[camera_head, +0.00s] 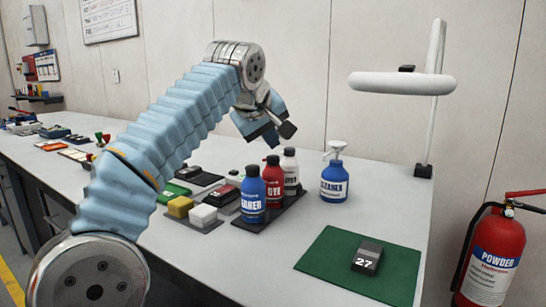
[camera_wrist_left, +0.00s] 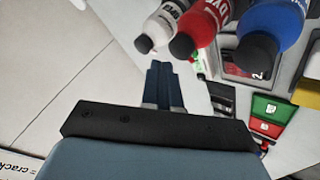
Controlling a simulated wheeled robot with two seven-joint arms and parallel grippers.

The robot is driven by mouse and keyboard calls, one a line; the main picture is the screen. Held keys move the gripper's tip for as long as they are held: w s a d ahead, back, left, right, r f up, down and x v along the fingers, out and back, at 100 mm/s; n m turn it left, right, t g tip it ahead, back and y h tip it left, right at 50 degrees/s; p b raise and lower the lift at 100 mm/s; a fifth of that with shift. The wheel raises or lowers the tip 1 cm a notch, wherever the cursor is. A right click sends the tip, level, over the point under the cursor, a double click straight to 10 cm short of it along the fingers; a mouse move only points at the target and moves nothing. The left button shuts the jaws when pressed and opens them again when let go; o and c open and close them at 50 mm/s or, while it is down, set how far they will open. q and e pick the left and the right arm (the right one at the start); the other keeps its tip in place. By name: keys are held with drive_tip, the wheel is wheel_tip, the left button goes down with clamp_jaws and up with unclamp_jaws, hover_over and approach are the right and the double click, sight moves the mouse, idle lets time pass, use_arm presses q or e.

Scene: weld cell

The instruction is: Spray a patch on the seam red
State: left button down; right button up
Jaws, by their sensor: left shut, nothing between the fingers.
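A red spray can with "DYE" lettering (camera_head: 273,182) stands upright between a blue can (camera_head: 252,195) and a white can (camera_head: 290,172) on a dark tray (camera_head: 268,222). A dark block marked 27 (camera_head: 367,257) lies on a green mat (camera_head: 325,262); no seam can be made out on it. My left gripper (camera_head: 284,131) is in the air above and behind the cans, shut and empty. In the left wrist view, its closed fingers (camera_wrist_left: 163,82) are apart from the red can (camera_wrist_left: 205,25). My right gripper is not in view.
A white lamp (camera_head: 403,82) overhangs the bench's right end. Yellow (camera_head: 180,206) and white (camera_head: 203,216) blocks sit left of the cans. A fire extinguisher (camera_head: 492,255) is beyond the bench. Bench around the mat is clear.

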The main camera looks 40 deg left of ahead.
sight(270, 158)
use_arm(q)
drive_tip(key=shift+f, duration=0.1)
idle(0.6)
drive_tip(key=shift+f, duration=0.35)
drive_tip(key=shift+f+b, duration=0.5)
drive_tip(key=shift+b, duration=0.15)
idle(0.4)
drive_tip(key=shift+r, duration=0.1)
drive_tip(key=shift+r+p, duration=0.85)
drive_tip(key=shift+p, duration=0.15)
wheel_tip(270, 158, up, 3)
drive_tip(key=p, duration=0.3)
drive_tip(key=shift+r, duration=0.1)
drive_tip(key=shift+r+p, duration=0.3)
drive_tip(key=shift+r, duration=0.6)
